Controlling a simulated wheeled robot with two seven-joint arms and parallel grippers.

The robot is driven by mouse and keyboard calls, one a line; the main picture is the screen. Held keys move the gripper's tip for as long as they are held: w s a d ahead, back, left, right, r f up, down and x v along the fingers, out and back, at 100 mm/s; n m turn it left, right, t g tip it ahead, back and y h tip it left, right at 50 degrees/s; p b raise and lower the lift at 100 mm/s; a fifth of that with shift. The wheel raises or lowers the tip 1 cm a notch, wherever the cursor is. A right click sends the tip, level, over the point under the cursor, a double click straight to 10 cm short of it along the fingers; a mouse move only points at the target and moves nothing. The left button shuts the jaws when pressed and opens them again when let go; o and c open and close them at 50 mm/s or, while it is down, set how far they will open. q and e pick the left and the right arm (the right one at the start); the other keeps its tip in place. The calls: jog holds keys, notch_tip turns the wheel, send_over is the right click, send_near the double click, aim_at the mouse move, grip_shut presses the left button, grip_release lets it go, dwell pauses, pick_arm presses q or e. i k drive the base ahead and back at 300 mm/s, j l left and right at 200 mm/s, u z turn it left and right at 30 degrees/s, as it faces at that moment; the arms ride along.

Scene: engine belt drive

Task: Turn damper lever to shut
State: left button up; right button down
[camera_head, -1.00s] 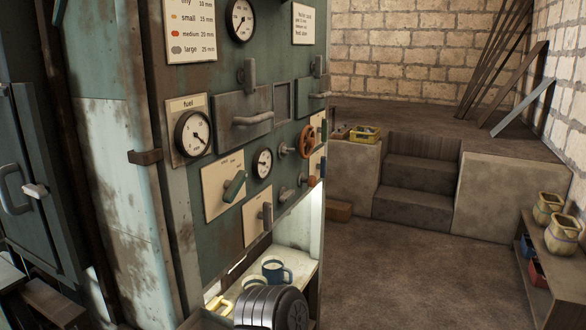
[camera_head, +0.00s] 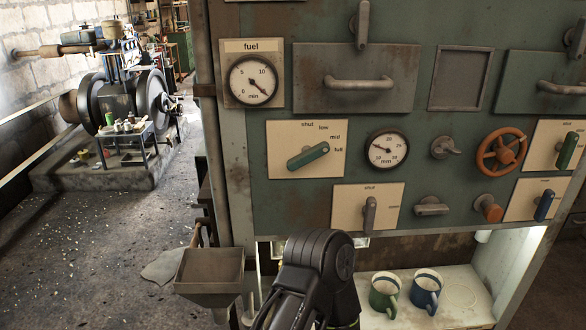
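A panel plate (camera_head: 340,190) marked "shut" at the top carries a grey lever (camera_head: 369,215) that stands upright. Above it, a plate (camera_head: 280,140) marked shut, low, mid and full carries a green-handled lever (camera_head: 308,156), tilted up to the right, toward the mid and full side. No label reading "damper" is legible, so I cannot tell which lever is the damper's. A dark arm link of mine rises at the bottom centre, in front of the shelf and below the panel. Neither gripper shows.
More controls share the panel: an orange handwheel (camera_head: 501,151), a blue lever (camera_head: 544,205) and a fuel gauge (camera_head: 252,81). A green mug (camera_head: 384,294) and a blue mug (camera_head: 425,291) stand on the shelf (camera_head: 464,305). A metal hopper (camera_head: 209,272) is at left; floor lies open beyond.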

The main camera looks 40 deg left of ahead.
aim_at(309, 154)
jog(key=l+u, duration=0.45)
jog(key=l, duration=0.4)
jog(key=l+u, duration=0.45)
jog(key=l, duration=0.4)
